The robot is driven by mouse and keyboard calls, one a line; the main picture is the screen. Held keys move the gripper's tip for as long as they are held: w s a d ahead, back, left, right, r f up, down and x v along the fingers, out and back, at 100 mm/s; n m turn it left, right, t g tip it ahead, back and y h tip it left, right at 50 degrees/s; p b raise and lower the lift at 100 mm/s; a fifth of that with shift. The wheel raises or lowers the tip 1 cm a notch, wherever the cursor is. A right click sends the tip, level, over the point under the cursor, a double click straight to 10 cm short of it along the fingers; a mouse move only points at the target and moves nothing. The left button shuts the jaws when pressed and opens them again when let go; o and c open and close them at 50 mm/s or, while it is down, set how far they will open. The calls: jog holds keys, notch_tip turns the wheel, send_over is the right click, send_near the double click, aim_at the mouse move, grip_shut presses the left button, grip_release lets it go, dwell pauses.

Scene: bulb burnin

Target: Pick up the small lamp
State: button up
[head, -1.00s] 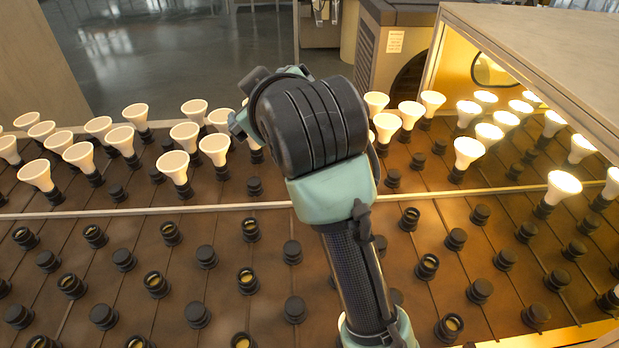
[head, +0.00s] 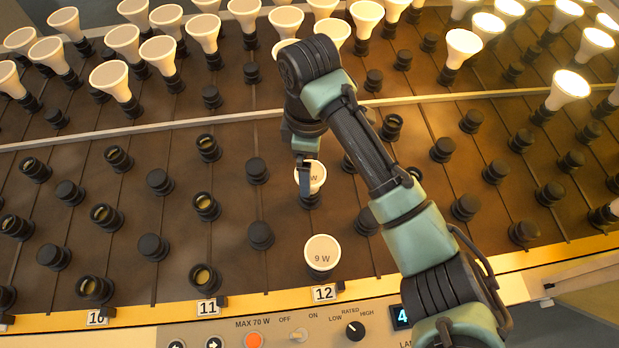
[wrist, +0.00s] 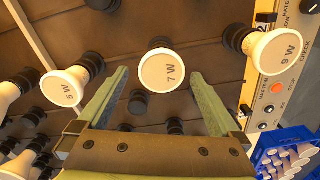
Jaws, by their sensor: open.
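My gripper (wrist: 159,78) is open, with its two green fingers on either side of a white lamp marked 7 W (wrist: 162,70) in the wrist view. I cannot tell whether the fingers touch it. In the head view my gripper (head: 304,160) is over this lamp (head: 317,174) and hides part of its face. A lamp marked 9 W (head: 322,250) stands nearer the panel; it is at the right in the wrist view (wrist: 284,53). A lamp marked 5 W (wrist: 64,87) is at the left there. Which is the small lamp is unclear.
Black sockets, some capped (head: 260,235) and some open (head: 205,278), fill the sloping board. Many white lamps (head: 117,78) stand at the back, some lit at the right (head: 568,86). A control panel (head: 375,328) runs along the front. A blue crate (wrist: 262,158) holds several lamps.

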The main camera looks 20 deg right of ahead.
jog(key=shift+s+f, duration=0.1)
jog(key=shift+f, duration=2.7)
jog(key=shift+c, duration=0.2)
jog(key=c, duration=1.3)
